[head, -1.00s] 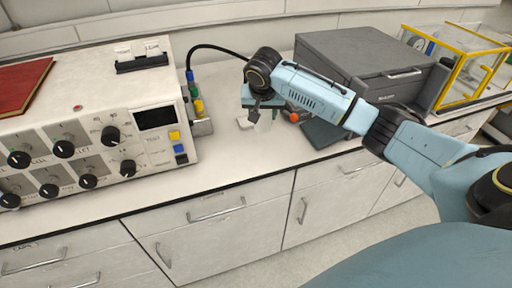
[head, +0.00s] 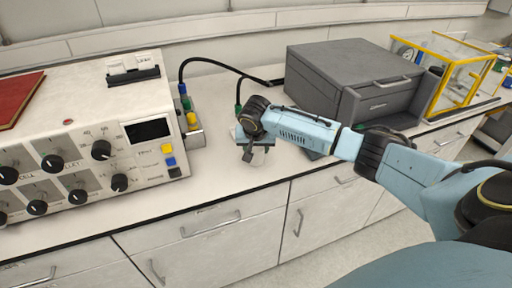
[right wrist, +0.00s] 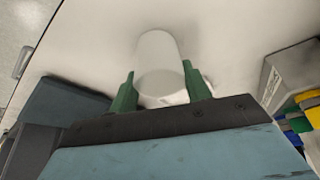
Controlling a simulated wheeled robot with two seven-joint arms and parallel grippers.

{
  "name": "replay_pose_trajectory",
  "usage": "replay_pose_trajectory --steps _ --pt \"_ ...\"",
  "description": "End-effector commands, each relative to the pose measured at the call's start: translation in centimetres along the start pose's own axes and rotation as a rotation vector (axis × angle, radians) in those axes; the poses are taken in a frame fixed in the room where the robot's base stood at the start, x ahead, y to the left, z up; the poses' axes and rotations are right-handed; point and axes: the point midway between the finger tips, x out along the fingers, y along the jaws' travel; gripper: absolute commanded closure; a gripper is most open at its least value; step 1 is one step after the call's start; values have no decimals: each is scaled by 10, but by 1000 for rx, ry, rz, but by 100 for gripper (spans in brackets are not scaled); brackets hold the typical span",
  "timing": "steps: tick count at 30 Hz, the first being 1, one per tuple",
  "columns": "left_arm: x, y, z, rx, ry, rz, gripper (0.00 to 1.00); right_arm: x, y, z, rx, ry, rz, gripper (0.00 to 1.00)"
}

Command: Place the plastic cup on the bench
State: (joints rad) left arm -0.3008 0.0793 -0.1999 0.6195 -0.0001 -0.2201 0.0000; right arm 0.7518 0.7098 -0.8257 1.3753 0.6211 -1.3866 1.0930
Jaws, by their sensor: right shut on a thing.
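A whitish plastic cup (right wrist: 158,60) sits between the green fingers of my right gripper (right wrist: 159,82) in the right wrist view. The fingers are shut on it, one at each side. In the head view the right gripper (head: 250,148) is low over the white bench (head: 222,165), near its front edge. Part of the pale cup (head: 261,157) shows below the gripper there; the rest is hidden. I cannot tell whether its base touches the bench. My left gripper is not in view.
A white control unit (head: 85,130) with knobs stands left of the gripper, with coloured connectors (head: 188,110) and a black cable at its side. A grey box-shaped device (head: 345,80) stands behind right. A yellow-framed case (head: 455,75) is farther right. Bench between unit and gripper is clear.

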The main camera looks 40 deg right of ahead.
Motion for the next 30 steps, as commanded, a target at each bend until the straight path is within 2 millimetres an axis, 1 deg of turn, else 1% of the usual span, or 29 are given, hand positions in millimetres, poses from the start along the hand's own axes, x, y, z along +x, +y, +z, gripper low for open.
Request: replay_pose_trajectory --steps 1,2,6,14,17,20,30 --pt "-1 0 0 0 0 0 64 2 0 1 0 -2 0 77" --pt "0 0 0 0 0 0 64 1 0 1 0 -1 0 48" --pt "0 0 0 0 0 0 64 1 0 1 0 -1 0 30" --pt "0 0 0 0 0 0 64 1 0 0 0 0 0 30" --pt "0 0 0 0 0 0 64 -4 0 -1 0 1 0 30" --pt "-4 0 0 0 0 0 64 -17 0 -2 0 1 -1 30" --pt "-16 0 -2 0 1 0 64 -89 0 -1 -1 1 -2 30"
